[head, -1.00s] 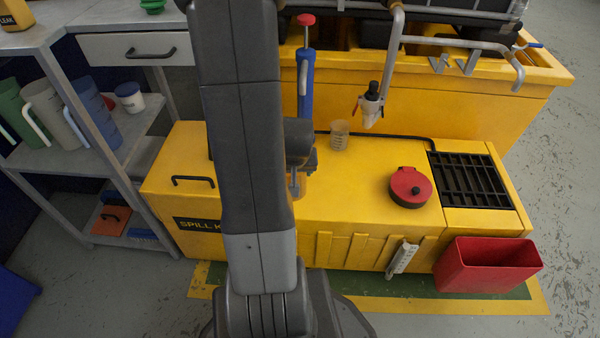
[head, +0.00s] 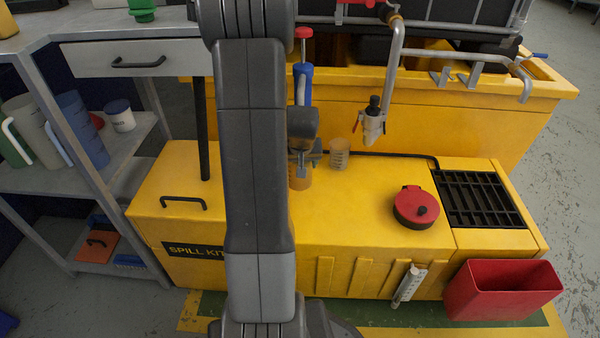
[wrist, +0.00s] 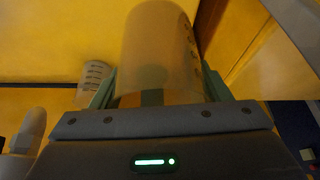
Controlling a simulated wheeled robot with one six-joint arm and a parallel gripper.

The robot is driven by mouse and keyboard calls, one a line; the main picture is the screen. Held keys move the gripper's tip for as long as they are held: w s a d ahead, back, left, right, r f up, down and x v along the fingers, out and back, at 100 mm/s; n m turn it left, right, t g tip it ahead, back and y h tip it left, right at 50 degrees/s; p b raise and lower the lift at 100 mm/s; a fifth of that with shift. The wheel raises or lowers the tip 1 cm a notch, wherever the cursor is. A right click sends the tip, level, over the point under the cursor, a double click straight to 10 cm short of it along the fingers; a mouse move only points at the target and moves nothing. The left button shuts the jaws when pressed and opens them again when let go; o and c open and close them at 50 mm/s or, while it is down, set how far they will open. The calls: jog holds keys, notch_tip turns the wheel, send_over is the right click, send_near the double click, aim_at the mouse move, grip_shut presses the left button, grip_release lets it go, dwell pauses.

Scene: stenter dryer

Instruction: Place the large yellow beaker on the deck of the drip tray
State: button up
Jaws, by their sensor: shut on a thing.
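The large beaker (wrist: 160,45), translucent with a yellowish-brown tint and dark markings, stands out in the wrist view between the fingers of my gripper (wrist: 158,88), which is shut on it. In the head view, part of this beaker (head: 300,179) shows just right of my arm, over the yellow bench top; my gripper (head: 303,162) is partly hidden. I cannot tell whether the beaker touches the bench. The black slatted grate (head: 480,199), which looks like the drip tray's deck, is at the bench's right end and looks bare.
A smaller clear beaker (head: 339,154) stands close right of the held one, also in the wrist view (wrist: 94,84). A pipe with a white-bodied valve (head: 373,125) hangs behind. A red bin (head: 503,291) stands at front right.

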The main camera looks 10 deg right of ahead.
jog(key=b+x, duration=0.1)
jog(key=x, duration=0.1)
jog(key=b+x, duration=0.2)
jog(key=x, duration=0.1)
jog(key=w+d+b+x, duration=0.1)
jog(key=x, duration=0.2)
jog(key=shift+r, duration=0.15)
jog(key=shift+w+b, duration=0.2)
jog(key=shift+b, duration=0.15)
jog(key=o, duration=1)
jog(key=shift+c, duration=0.2)
